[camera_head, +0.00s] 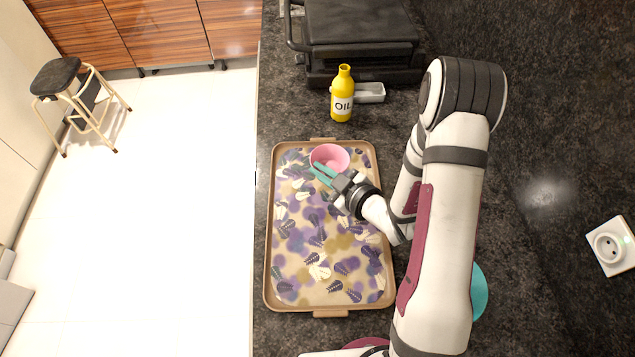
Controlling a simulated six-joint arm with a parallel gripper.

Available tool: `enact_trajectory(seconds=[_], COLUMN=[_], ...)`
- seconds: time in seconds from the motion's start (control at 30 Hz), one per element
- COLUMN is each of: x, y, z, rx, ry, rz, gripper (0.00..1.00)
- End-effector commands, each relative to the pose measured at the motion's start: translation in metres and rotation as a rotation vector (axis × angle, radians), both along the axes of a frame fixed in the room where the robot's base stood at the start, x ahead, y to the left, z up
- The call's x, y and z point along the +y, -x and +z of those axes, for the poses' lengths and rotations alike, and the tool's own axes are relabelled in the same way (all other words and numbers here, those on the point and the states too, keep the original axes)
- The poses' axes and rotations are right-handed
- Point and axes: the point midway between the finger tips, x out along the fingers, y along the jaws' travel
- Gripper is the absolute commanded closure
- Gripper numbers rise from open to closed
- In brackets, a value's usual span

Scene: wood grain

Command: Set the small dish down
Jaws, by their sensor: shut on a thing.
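A small pink dish (331,154) is at the far end of a patterned tray (270,262), near its upper edge in the picture. My gripper (322,172), with green fingertips, reaches in from the right and is shut on the near rim of the pink dish. The dish looks upright. I cannot tell whether its underside touches the tray or hangs just above it. The fingers hide part of the dish's near side.
A teal round thing (479,291) is partly hidden by my arm. The tray's middle is free of standing objects.

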Motion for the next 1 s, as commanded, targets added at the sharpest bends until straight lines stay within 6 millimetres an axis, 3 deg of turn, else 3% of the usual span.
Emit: enact_trajectory(seconds=[0.1, 0.3, 0.57, 0.6, 0.73, 1.0], x=[0.01, 0.01, 0.01, 0.01, 0.01, 0.01], y=[-0.004, -0.004, -0.005, -0.005, -0.005, -0.005], z=[-0.012, -0.046, -0.047, -0.047, -0.047, -0.046], rx=[0.003, 0.001, 0.0, 0.0, 0.0, 0.0], ry=[0.0, 0.001, 0.001, 0.001, 0.001, 0.001], rz=[0.0, -0.002, -0.002, -0.002, -0.002, -0.002], gripper=[1.0, 1.0, 1.0, 0.89, 0.66, 0.63])
